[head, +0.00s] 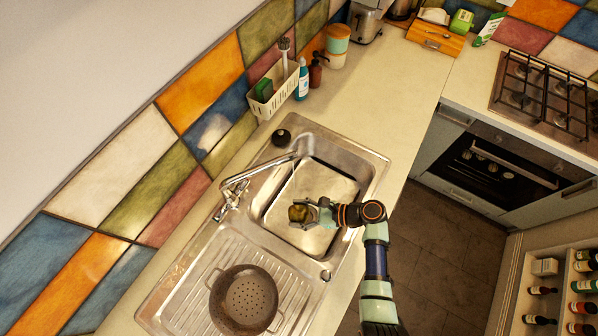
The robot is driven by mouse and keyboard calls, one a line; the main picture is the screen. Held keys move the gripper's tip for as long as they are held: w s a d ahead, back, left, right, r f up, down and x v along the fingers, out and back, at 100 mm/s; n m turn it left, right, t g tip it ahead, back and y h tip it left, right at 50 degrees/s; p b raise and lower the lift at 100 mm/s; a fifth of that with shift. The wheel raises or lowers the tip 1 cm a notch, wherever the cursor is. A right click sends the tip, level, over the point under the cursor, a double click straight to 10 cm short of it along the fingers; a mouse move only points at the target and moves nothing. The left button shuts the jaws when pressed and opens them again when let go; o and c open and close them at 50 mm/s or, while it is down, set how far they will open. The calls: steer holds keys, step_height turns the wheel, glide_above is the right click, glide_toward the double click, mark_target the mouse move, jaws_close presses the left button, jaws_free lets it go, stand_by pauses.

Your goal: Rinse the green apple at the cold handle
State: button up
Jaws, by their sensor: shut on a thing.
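A green apple (298,212) shows as a dark olive-green round thing over the steel sink basin (335,184). My gripper (304,213) is shut on it, reaching in from the right. The curved faucet spout (265,171) runs from its base toward the upper part of the basin, and its tip is up and apart from the apple. The faucet's handles (229,199) are at the left edge of the basin. I cannot tell from this view which handle is the cold one, nor whether water runs.
A colander (244,300) sits on the drainboard (195,277). A dark round thing (281,137) sits at the sink's upper corner. A white caddy (272,97) and bottles (302,82) stand behind. The counter (375,90) beyond the sink is mostly clear.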

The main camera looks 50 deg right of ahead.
steer(key=shift+a+f, duration=0.15)
steer(key=shift+w+d+f+b, duration=0.15)
steer(key=shift+d+f+b, duration=0.05)
steer(key=shift+b, duration=0.45)
steer(key=w+d+f+b, duration=0.2)
steer(key=w+d+b, duration=0.6)
steer(key=b, duration=0.5)
steer(key=shift+w+d, duration=0.15)
steer(key=shift+d, duration=1.05)
steer(key=shift+s+d, duration=0.4)
steer(key=shift+s, duration=0.1)
